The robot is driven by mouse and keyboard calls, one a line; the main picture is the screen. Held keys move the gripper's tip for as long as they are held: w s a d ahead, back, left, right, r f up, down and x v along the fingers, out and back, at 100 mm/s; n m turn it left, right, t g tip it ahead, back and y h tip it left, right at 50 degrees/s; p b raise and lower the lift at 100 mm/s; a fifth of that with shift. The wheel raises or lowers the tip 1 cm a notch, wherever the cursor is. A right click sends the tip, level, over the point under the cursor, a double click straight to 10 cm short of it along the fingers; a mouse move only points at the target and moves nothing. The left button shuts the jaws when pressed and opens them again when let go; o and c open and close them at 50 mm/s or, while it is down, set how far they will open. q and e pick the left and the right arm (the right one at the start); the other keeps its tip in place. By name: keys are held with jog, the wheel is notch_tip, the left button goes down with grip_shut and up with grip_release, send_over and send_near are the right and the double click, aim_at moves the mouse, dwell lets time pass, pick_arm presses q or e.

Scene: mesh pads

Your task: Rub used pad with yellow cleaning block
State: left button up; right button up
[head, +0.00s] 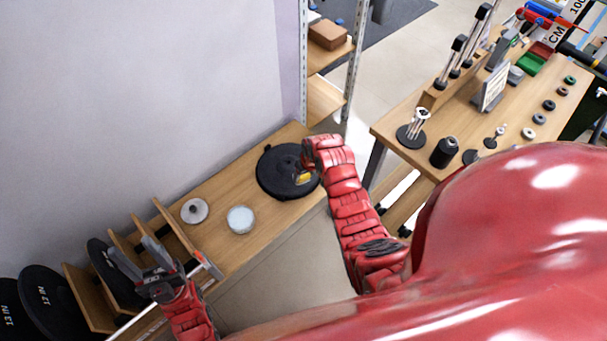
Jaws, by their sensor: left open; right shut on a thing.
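The used pad (278,168) is a round black disc lying on the wooden bench against the wall. My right gripper (306,177) is over the right part of the pad, shut on the yellow cleaning block (304,180). Only a small bit of the block shows beside the gripper. The block is over the pad's right side; I cannot tell whether it touches. My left gripper (140,258) is open and empty, near the wooden rack at lower left, well away from the pad.
On the bench (262,214) are a grey round piece (194,210) and a pale round dish (241,219). A wooden rack (176,226) and black discs (45,300) stand at lower left. A table (411,111) with tools is at right. Shelves stand behind.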

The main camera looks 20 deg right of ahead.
dwell(0.3)
jog(key=shift+b+x, duration=2.6)
jog(key=shift+x, duration=1.05)
jog(key=shift+b+x, duration=0.7)
jog(key=shift+x, duration=0.2)
